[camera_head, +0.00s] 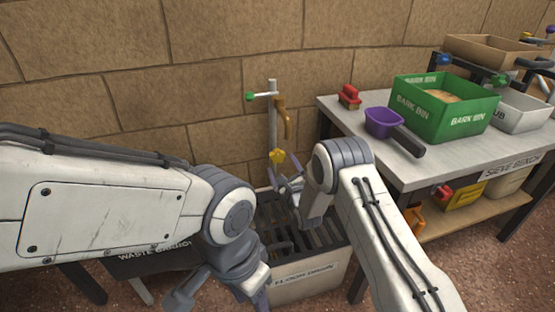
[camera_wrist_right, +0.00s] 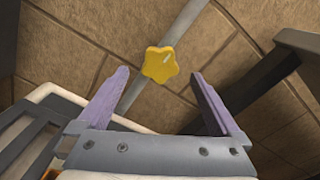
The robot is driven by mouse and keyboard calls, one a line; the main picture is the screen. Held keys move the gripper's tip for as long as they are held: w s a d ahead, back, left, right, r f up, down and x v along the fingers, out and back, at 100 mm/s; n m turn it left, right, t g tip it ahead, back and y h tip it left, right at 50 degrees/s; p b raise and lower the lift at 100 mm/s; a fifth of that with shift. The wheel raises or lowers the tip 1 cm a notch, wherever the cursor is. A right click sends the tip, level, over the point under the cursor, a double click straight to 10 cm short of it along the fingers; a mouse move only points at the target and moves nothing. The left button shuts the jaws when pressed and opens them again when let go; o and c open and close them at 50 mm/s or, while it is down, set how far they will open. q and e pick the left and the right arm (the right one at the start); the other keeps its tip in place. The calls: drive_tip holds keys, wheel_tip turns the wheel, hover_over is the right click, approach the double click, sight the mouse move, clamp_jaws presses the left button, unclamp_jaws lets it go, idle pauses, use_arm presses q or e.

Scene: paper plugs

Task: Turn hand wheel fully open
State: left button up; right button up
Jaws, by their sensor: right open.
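The hand wheel (camera_head: 277,157) is a small yellow knob with rounded lobes. It sits low on a grey standpipe (camera_head: 272,125) in front of the stone wall. My right gripper (camera_head: 282,176) is just below and in front of it in the head view. In the right wrist view the purple fingers (camera_wrist_right: 160,76) are apart with nothing between them. The wheel (camera_wrist_right: 159,64) shows beyond the fingertips, roughly centred in the gap; contact is not visible. My left gripper (camera_head: 262,296) is low at the bottom of the head view, with its jaws mostly hidden.
A slatted drain box (camera_head: 308,286) stands below the pipe. A bench (camera_head: 463,152) at the right holds a green bark bin (camera_head: 440,110), a purple scoop (camera_head: 384,122) and a red-topped brush (camera_head: 349,97). An orange-brown handle (camera_head: 284,118) hangs beside the pipe.

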sight(278, 158)
drive_tip(key=shift+b+x, duration=1.3)
drive_tip(key=shift+x, duration=0.7)
drive_tip(key=c, duration=1.4)
drive_tip(key=shift+o, duration=0.2)
